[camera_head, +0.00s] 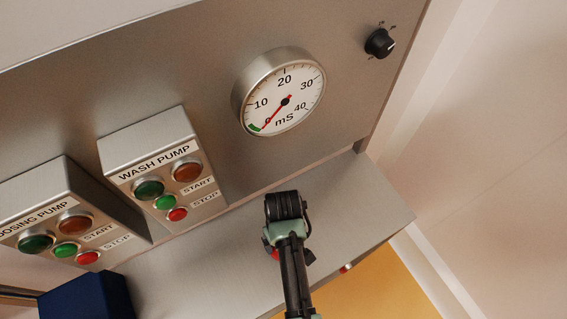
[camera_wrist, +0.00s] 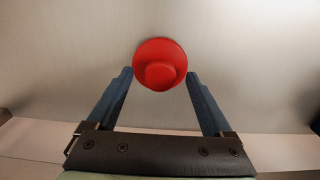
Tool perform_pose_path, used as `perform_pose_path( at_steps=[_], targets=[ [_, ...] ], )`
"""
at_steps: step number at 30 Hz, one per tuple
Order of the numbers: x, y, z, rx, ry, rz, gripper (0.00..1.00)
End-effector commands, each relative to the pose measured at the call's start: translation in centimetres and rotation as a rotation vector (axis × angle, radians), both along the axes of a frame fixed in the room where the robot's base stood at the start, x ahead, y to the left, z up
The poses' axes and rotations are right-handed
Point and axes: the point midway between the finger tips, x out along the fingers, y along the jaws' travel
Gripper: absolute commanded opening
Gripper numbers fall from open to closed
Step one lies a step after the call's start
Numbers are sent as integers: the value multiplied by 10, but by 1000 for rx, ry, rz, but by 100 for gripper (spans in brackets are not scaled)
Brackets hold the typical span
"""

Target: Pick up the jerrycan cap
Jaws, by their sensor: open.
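The red jerrycan cap (camera_wrist: 159,50) is round, with a raised round middle, and lies on a brushed metal surface in the wrist view. My gripper (camera_wrist: 159,76) is open, its two blue fingers on either side of the cap's near part. The cap's far part reaches past the fingertips. The right fingertip looks very close to the cap's edge; I cannot tell whether either finger touches it. In the head view my arm's end is over the metal ledge (camera_head: 190,262), and the fingers cannot be made out there.
A steel panel behind the ledge carries a round gauge (camera_head: 285,95), a black knob (camera_head: 380,43), a wash pump box (camera_head: 150,155) and a dosing pump box (camera_head: 40,205). A dark blue block (camera_head: 85,297) is at lower left. A small red thing (camera_head: 346,268) shows near the ledge's front edge.

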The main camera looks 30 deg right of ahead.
Motion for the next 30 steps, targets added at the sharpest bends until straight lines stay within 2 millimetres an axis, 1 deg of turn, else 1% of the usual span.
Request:
perform_pose_path(
  at_steps=[3,4,8,9,11,12,14,15,17,18,23,25,28,30],
  targets=[
    [0,0,0,0,0,0,85],
    [0,0,0,0,0,0,81],
    [0,0,0,0,0,0,58],
    [0,0,0,0,0,0,51],
    [0,0,1,0,0,0,40],
    [0,0,1,0,0,0,33],
    [0,0,1,0,0,0,22],
    [0,0,1,0,0,0,15],
    [0,0,1,0,0,0,4],
    [0,0,1,0,0,0,2],
    [0,0,1,0,0,0,2],
    [1,0,4,0,-1,0,2],
    [1,0,15,-1,-3,0,2],
    [1,0,26,-1,-3,0,2]
  ],
)
